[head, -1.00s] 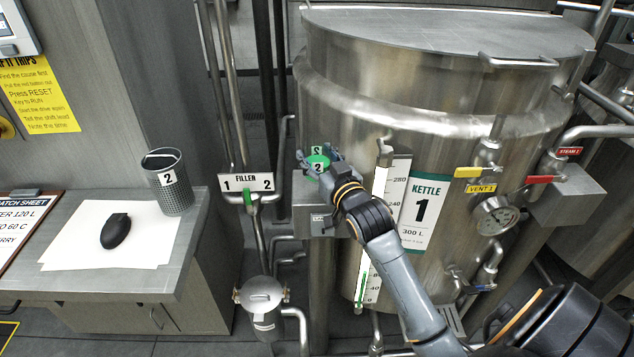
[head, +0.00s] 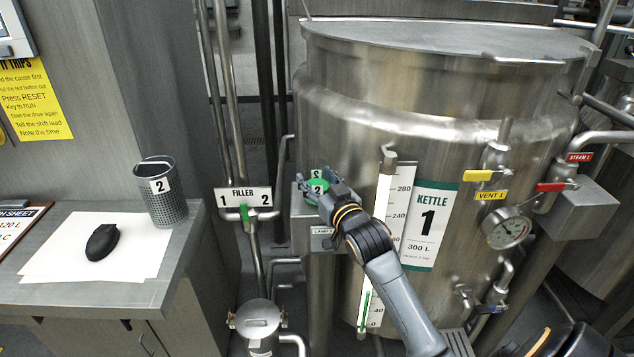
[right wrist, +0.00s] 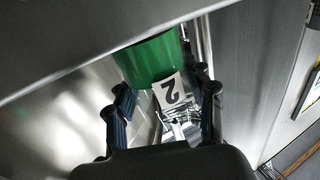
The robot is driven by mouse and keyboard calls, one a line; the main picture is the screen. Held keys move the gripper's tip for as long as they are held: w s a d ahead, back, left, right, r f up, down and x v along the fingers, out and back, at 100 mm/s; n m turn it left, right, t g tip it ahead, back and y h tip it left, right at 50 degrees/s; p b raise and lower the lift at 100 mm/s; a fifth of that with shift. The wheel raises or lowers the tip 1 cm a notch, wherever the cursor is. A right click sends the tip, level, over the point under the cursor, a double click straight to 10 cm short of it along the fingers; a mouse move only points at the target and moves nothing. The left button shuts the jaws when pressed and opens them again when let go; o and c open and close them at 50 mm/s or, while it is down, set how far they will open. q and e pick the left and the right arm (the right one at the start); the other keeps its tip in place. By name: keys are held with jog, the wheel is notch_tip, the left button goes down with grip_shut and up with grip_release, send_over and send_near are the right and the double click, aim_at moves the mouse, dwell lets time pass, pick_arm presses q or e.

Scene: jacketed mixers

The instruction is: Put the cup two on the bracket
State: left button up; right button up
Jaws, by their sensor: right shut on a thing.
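Cup two (head: 316,185) is green with a white label marked 2. My right gripper (head: 327,191) is shut on it, just over a grey box-like bracket (head: 301,236) at the front of the kettle. In the right wrist view the green cup (right wrist: 150,60) and its label show beyond my two fingers (right wrist: 163,105). The fingers hide part of the cup in the head view. I cannot tell whether its base touches the bracket. My left gripper is not in view.
Kettle 1 (head: 375,130) stands close behind, with a sight gauge (head: 379,225) right of the bracket. Filler pipes with a sign (head: 243,197) are at left. A perforated grey pot marked 2 (head: 165,200) and a black mouse (head: 102,242) are on the side counter.

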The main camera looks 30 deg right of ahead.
jog(key=shift+f, duration=0.15)
jog(key=o, duration=1.3)
jog(key=shift+o, duration=0.2)
jog(key=shift+s, duration=0.25)
jog(key=s+a+b, duration=0.2)
jog(key=s, duration=0.9)
jog(key=shift+s+b, duration=0.2)
jog(key=shift+b, duration=0.2)
